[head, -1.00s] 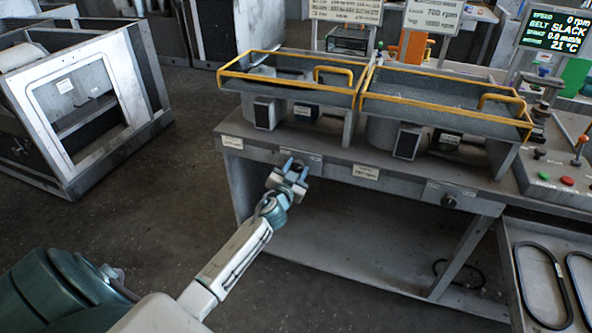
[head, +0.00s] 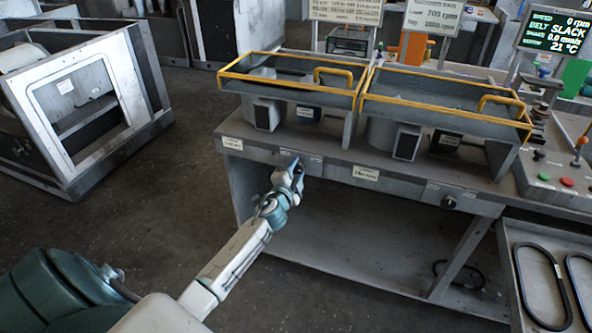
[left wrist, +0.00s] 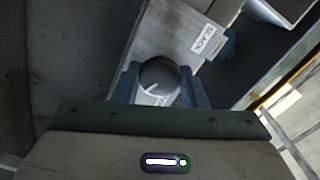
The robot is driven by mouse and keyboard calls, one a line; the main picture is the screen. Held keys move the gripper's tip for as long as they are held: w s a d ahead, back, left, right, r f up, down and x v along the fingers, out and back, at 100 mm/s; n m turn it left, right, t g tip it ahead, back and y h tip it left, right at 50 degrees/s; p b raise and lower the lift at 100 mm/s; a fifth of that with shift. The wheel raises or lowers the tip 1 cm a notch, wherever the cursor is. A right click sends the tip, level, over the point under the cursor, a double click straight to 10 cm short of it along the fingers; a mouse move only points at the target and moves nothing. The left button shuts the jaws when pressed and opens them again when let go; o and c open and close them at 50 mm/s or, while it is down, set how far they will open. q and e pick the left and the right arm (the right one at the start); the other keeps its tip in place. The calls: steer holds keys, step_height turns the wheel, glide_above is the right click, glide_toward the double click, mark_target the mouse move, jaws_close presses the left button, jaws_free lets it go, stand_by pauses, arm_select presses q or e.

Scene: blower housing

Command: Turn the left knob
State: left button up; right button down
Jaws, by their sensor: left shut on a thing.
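My left gripper (head: 293,169) is at the front panel of the grey bench, near its left end. In the left wrist view its two blue fingers (left wrist: 161,90) stand on either side of the round dark left knob (left wrist: 158,76) and are shut on it. A light line shows on the knob's face. In the head view the gripper hides this knob. A second dark knob (head: 448,202) sits farther right on the same panel, with no gripper near it. My right gripper is not in view.
The bench (head: 330,159) carries two grey trays with yellow rims (head: 360,95). A screen (head: 553,32) at the upper right reads SLACK, 0 rpm and 21 °C. A control box (head: 560,175) and black belts (head: 541,285) are at the right.

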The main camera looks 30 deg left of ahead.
arm_select(q)
steer(key=shift+f+m, duration=0.1)
steer(key=shift+m, duration=0.5)
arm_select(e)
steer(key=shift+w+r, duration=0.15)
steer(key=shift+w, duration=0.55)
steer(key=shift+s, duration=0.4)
arm_select(q)
steer(key=o, duration=1)
steer(key=shift+c, duration=0.2)
steer(key=shift+s, duration=0.1)
steer(key=b+v, duration=0.1)
steer(key=v, duration=0.9)
steer(key=shift+s+d+b, duration=0.2)
steer(key=shift+s+b, duration=0.1)
steer(key=shift+b, duration=0.05)
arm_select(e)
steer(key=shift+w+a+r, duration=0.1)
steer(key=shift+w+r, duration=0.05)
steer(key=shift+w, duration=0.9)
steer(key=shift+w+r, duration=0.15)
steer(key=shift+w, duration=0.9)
